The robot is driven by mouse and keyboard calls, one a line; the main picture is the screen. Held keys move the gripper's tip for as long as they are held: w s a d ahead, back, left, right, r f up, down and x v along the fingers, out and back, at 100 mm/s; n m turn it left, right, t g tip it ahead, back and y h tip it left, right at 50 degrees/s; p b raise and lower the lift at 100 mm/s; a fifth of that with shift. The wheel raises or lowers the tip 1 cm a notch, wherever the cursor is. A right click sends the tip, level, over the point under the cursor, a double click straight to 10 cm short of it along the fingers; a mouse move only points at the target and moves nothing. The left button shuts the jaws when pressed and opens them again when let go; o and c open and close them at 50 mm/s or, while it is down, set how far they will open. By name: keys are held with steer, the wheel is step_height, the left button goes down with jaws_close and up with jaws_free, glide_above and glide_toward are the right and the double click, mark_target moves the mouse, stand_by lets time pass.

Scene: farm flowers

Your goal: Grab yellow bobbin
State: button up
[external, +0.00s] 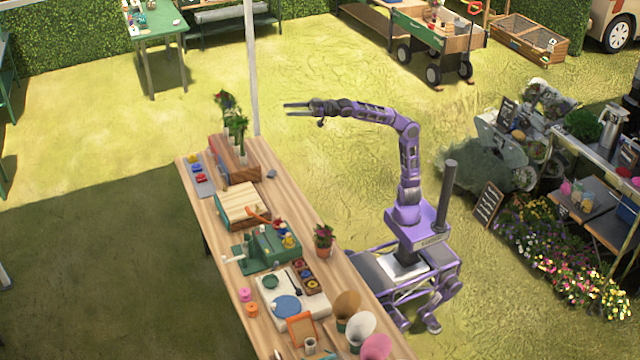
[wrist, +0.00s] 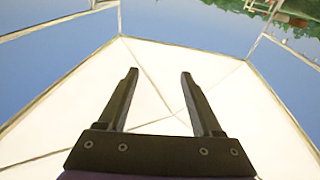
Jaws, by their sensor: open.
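My gripper (external: 288,109) is open and empty, raised in the air above the far end of the long wooden table. In the wrist view its two dark fingers (wrist: 158,76) are spread apart with nothing between them. Small yellow pieces show on the table in the external view: one (external: 289,241) at the right end of the green device (external: 268,250), near blue and red pieces, and an orange-yellow one (external: 252,309) beside a pink one (external: 245,294) at the left edge. They are too small to tell which is the bobbin. My gripper is far from them.
The wooden table (external: 213,212) also holds a potted plant (external: 323,239), a wooden box (external: 243,205), a grey strip with blue and red pieces (external: 203,178) and colored cones (external: 347,304). A white pole (external: 250,70) stands near my gripper. The wrist view shows pale panels and blue.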

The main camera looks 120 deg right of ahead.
steer(key=w+d+f+n+g, duration=0.1)
steer(key=w+f+n, duration=0.1)
steer(key=f, duration=0.7)
steer(key=w+d+f+n, duration=0.1)
steer(key=w+f, duration=0.2)
steer(key=f, duration=0.6)
steer(key=g+y, duration=0.5)
glide_toward(289, 237)
steer(key=w+f, duration=0.1)
steer(key=w+d+f+b, duration=0.1)
steer(key=w+f, duration=0.1)
steer(key=shift+w+f, duration=0.1)
steer(key=shift+f, duration=0.1)
steer(key=shift+r+x, duration=0.2)
steer(key=shift+x, duration=1.25)
steer(key=shift+r+x, duration=0.15)
steer(key=shift+x, duration=1.3)
steer(key=shift+w, duration=0.1)
jaws_close()
